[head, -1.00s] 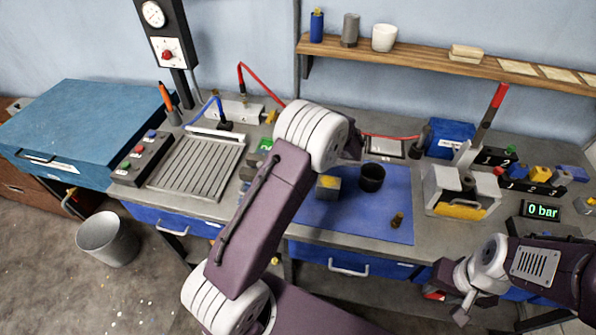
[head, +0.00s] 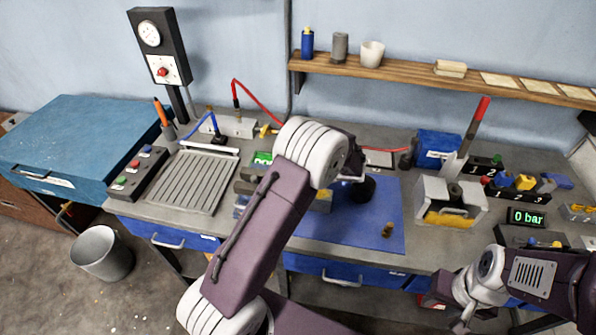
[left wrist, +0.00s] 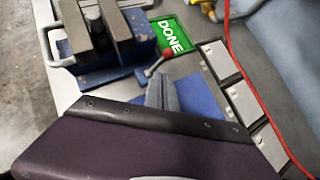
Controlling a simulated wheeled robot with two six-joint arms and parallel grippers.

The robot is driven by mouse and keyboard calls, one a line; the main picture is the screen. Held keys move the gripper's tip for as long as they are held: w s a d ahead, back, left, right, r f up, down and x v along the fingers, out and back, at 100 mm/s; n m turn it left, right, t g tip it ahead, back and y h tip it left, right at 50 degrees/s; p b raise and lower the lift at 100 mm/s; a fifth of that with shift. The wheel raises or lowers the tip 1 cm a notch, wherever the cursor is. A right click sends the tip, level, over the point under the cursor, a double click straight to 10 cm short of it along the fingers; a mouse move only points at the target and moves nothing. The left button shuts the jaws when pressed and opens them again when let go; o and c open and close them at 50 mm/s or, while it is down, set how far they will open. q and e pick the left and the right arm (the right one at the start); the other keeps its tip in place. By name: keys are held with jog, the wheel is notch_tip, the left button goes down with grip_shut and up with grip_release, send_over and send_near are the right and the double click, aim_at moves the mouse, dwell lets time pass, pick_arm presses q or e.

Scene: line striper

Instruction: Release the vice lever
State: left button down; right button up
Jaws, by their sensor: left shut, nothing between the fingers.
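The vice shows in the left wrist view as a blue body with dark grey jaws (left wrist: 105,35). Its lever (left wrist: 158,62) is a short bar with a red ball end, beside the green DONE display. My left gripper (left wrist: 162,92) is shut and empty, its grey fingertips just below the lever in that view and apart from it. In the head view the vice (head: 246,187) is mostly hidden behind my left arm, and the lever cannot be made out. My right gripper (head: 459,305) hangs at the lower right, away from the vice; its jaw opening is unclear.
The green display (head: 262,158) stands behind the vice. A ribbed tray (head: 195,180) is left, a grey-yellow fixture (head: 450,203) right. A red hose crosses behind.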

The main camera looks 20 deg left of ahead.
pick_arm(q)
jog(key=w+b+v, duration=0.1)
jog(key=v, duration=0.9)
jog(key=shift+w+r, duration=0.2)
jog(key=shift+r, duration=0.35)
